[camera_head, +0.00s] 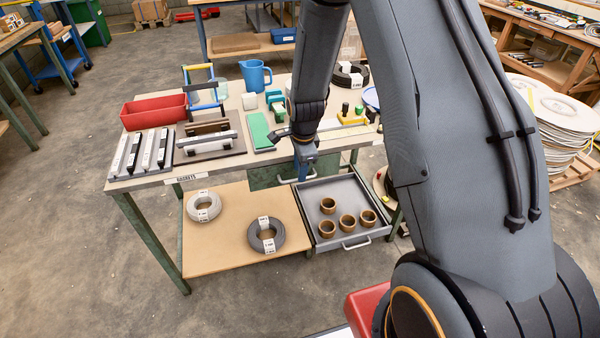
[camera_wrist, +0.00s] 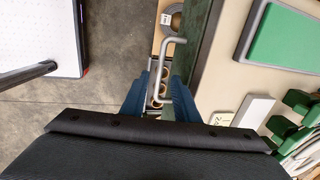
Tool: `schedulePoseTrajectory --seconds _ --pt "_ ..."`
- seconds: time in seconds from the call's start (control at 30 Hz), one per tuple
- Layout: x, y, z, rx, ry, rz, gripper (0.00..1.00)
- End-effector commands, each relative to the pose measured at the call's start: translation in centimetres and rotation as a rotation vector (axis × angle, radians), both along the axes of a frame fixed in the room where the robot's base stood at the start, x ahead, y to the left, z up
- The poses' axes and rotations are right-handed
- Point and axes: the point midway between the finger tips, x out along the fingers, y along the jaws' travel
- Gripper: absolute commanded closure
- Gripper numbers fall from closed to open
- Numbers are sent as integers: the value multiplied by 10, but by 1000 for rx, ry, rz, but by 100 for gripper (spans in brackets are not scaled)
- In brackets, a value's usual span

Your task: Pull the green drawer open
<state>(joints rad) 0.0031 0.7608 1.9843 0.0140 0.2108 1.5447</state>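The green drawer (camera_head: 264,177) sits under the table top, its front partly hidden by my arm in the head view. In the wrist view its green front (camera_wrist: 207,48) runs along the table edge, with a silver bar handle (camera_wrist: 164,62) standing out from it. My gripper (camera_head: 304,173) is in front of the drawer at handle height. In the wrist view its two blue fingers (camera_wrist: 158,100) are apart, with the near end of the handle showing between them. I cannot tell whether either finger touches the handle. The drawer looks closed.
Below, a grey drawer (camera_head: 366,220) stands open with several brass rings in it. A wooden shelf (camera_head: 221,252) holds two wire coils. The table top (camera_head: 122,183) carries a red bin (camera_head: 153,112), a blue jug (camera_head: 254,76) and tools. Clear floor lies in front.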

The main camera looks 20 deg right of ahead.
Motion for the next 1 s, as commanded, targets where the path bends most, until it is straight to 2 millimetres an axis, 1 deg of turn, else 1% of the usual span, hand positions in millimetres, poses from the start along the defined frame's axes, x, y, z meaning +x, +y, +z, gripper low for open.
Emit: schedulePoseTrajectory --seconds 0.1,0.2,0.33,0.57,0.6,0.67,0.7,0.77,1.0 --pt "1 0 -13 0 3 0 72" --pt "3 0 -20 0 1 1 72" --pt "5 0 -24 0 0 1 72" --pt "5 0 -25 0 0 2 72" --pt "5 0 -25 0 0 2 74" --pt "5 0 -25 0 0 2 84" --pt "4 0 -25 0 0 2 91" --pt "4 0 -25 0 0 2 100" --pt "4 0 -25 0 1 2 100"
